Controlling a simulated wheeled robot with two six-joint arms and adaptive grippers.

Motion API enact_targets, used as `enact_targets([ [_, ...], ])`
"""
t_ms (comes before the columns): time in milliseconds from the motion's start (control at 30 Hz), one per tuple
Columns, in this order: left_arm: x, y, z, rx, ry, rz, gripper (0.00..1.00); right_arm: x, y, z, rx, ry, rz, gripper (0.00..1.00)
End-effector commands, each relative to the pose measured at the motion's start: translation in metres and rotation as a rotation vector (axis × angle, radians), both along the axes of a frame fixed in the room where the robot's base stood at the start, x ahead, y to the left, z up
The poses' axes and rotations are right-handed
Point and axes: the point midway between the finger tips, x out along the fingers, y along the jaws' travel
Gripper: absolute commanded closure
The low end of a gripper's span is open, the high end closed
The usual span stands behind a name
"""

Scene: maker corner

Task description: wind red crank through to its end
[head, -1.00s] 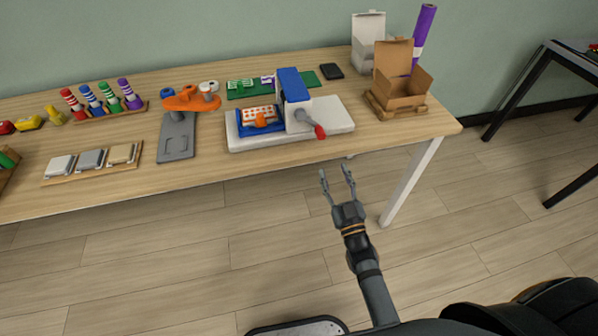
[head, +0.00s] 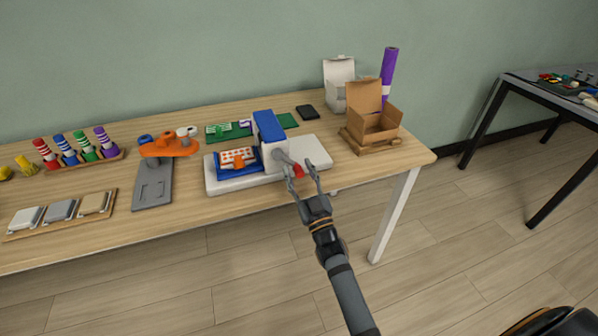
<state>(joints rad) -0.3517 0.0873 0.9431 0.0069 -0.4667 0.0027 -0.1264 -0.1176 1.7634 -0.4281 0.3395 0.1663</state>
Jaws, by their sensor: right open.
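The red crank (head: 297,171) is a red knob on a grey arm at the right side of a blue and white machine (head: 270,130). The machine stands on a white base plate (head: 318,152) near the table's front edge. My right gripper (head: 304,180) is open, with its two fingers reaching up to the red knob and partly covering it. The knob shows between the fingertips; I cannot tell whether they touch it. My left gripper is not in view.
A blue tray with an orange piece (head: 238,159) sits left of the machine. An open cardboard box (head: 375,124) stands to the right. A grey stand with an orange top (head: 153,187) is at left.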

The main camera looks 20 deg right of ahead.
Motion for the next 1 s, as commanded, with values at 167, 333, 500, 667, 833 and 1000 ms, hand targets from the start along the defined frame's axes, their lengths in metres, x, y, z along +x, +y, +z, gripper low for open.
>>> enact_targets([
  [167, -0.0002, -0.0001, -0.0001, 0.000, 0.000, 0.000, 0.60, 0.0017, 0.0002, 0.0008, 0.000, 0.000, 0.000, 0.54],
  [333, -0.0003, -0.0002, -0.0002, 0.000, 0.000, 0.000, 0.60, 0.0015, 0.0002, 0.0007, 0.000, 0.000, 0.000, 0.64],
  [500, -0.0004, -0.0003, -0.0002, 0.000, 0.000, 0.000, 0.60, 0.0014, 0.0002, 0.0008, 0.000, 0.000, 0.000, 0.88],
  [667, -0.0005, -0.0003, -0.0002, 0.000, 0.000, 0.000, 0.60, 0.0015, 0.0001, 0.0012, 0.000, -0.001, 0.000, 1.00],
  [833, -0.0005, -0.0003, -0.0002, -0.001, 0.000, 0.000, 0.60, 0.0015, 0.0000, 0.0018, 0.000, -0.002, -0.001, 1.00],
  [1000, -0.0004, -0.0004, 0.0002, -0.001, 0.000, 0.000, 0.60, 0.0016, 0.0000, 0.0030, 0.000, -0.004, -0.001, 1.00],
])
